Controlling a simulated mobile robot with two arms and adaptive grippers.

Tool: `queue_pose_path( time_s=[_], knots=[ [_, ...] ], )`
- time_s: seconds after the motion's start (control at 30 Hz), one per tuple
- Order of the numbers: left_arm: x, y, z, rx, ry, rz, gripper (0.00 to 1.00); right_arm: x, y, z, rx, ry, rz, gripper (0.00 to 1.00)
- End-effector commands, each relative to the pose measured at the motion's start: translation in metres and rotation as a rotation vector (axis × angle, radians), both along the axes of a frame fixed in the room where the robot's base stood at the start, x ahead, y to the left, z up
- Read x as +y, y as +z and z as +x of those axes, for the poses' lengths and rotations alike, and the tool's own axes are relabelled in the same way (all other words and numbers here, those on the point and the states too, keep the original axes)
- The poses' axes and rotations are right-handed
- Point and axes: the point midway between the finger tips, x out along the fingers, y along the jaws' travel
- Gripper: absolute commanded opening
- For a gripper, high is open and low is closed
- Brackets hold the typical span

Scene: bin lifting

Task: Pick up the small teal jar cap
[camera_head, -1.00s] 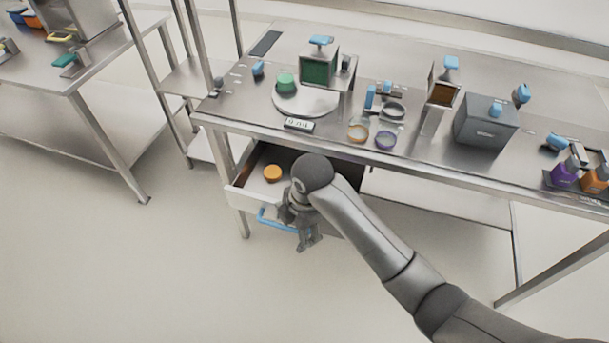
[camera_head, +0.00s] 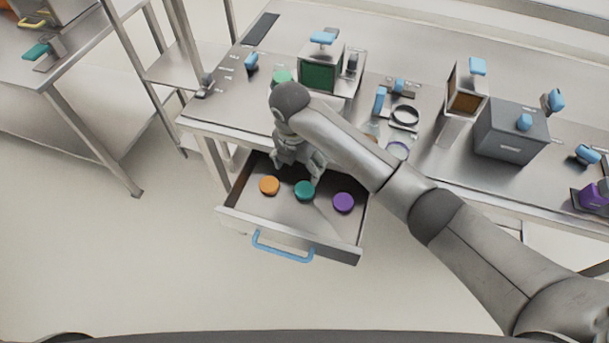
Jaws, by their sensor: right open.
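The small teal jar cap (camera_head: 304,190) lies in the open drawer (camera_head: 300,240), between an orange cap (camera_head: 269,185) on its left and a purple cap (camera_head: 343,202) on its right. My right gripper (camera_head: 298,178) is open and points down over the back of the drawer, just behind and above the teal cap. It looks empty, and I cannot tell its exact height above the cap. My left gripper does not show.
The drawer has a blue handle (camera_head: 283,247) at its front. Above it is a metal bench (camera_head: 430,170) with a green-faced box (camera_head: 320,78), rings and a grey box (camera_head: 511,131). A second bench (camera_head: 60,85) stands at the left. The floor in front is clear.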

Motion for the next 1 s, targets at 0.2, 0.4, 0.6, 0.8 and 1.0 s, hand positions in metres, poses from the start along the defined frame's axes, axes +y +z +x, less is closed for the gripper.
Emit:
queue_pose_path(
  time_s=[0.2,0.4,0.6,0.8,1.0],
  knots=[
    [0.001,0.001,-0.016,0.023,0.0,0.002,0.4,-0.003,-0.035,0.001,0.006,-0.001,-0.002,0.77],
    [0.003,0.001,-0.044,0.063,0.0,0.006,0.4,-0.004,-0.052,0.004,0.001,-0.001,0.0,0.77],
    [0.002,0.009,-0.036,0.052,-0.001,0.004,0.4,-0.009,-0.075,0.002,0.006,-0.003,-0.002,0.77],
    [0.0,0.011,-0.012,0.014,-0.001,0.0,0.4,-0.011,-0.1,0.004,0.003,-0.001,-0.001,0.77],
    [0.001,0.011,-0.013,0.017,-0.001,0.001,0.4,-0.012,-0.105,0.005,0.001,0.0,0.0,0.77]
  ],
)
